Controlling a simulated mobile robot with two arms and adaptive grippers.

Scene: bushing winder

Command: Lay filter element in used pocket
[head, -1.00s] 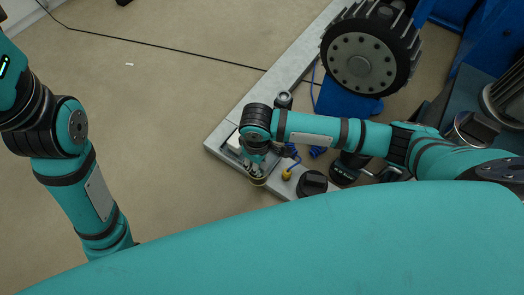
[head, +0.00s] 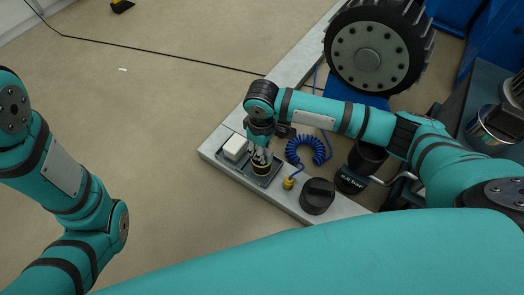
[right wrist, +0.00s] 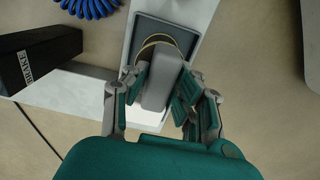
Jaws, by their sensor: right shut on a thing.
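My right gripper (head: 261,153) is shut on the filter element (head: 261,171), a short round piece with a tan rim and dark sides. It is held over the near right part of a shallow dark tray (head: 233,168). The right wrist view shows the tan rim of the filter element (right wrist: 157,39) beyond the fingers of my right gripper (right wrist: 160,85), over the tray's grey floor (right wrist: 185,32). I cannot tell whether the element touches the floor. The fingers hide much of it. My left gripper is out of view; only its arm shows.
The tray is on a pale beam (head: 216,143). A blue coiled hose (head: 307,150) with a brass fitting (head: 288,183), a black knob (head: 317,195) and a black cup-like container (head: 354,176) stand to the right.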

